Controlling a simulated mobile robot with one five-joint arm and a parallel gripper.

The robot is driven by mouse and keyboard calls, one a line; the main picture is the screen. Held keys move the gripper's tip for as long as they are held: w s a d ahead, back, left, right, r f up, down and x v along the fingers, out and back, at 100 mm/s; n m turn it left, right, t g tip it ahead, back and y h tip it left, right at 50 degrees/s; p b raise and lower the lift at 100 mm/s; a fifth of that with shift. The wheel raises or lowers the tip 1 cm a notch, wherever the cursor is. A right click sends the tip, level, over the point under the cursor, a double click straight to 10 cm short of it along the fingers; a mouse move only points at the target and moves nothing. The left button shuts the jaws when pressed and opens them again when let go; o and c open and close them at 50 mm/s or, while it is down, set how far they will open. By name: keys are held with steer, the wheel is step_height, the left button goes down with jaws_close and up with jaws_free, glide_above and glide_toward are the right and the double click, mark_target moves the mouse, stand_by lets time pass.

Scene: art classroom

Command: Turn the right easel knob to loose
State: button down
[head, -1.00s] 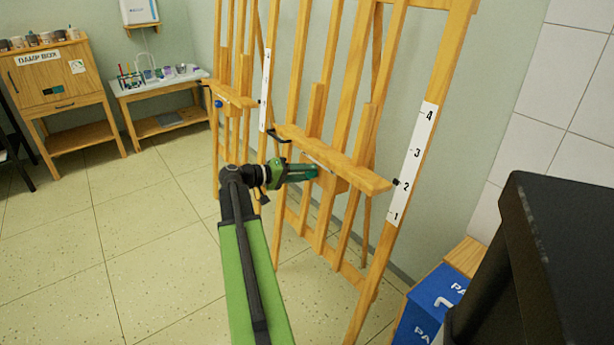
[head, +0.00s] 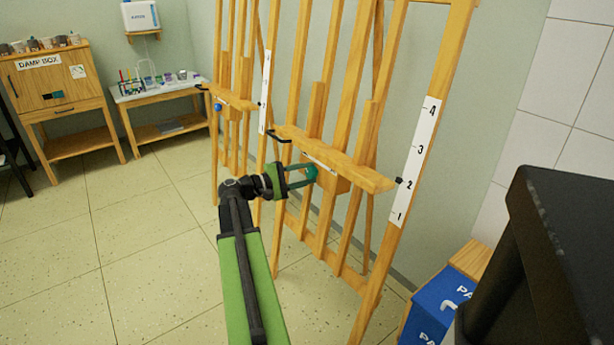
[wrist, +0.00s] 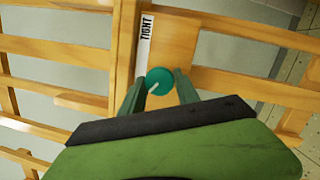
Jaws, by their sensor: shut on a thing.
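The right easel (head: 345,130) stands before me, with a wooden tray ledge across it. Its round teal knob (wrist: 159,76) sits below the ledge, on a wooden block, and has a white pointer line slanting down-left in the wrist view. A white strip (wrist: 147,30) reading TIGHT lies beside it; no other word on it is readable. My gripper (wrist: 160,88) has one finger at each side of the knob and is shut on it. In the head view the knob (head: 311,172) shows at the fingertips of my gripper (head: 305,176).
A second easel (head: 235,100) with a blue knob (head: 218,107) stands to the left. A damp box cabinet (head: 58,85) and a low table (head: 165,95) are at the back left. A blue box (head: 440,305) is at lower right. The floor at left is clear.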

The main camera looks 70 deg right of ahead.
steer(key=shift+s+n, duration=0.1)
steer(key=shift+n, duration=0.4)
steer(key=c, duration=0.9)
jaws_free()
steer(key=shift+c, duration=0.2)
steer(key=shift+o, duration=0.2)
steer(key=shift+a, duration=0.1)
steer(key=v, duration=1.7)
steer(key=shift+a+f, duration=0.2)
steer(key=shift+a, duration=0.05)
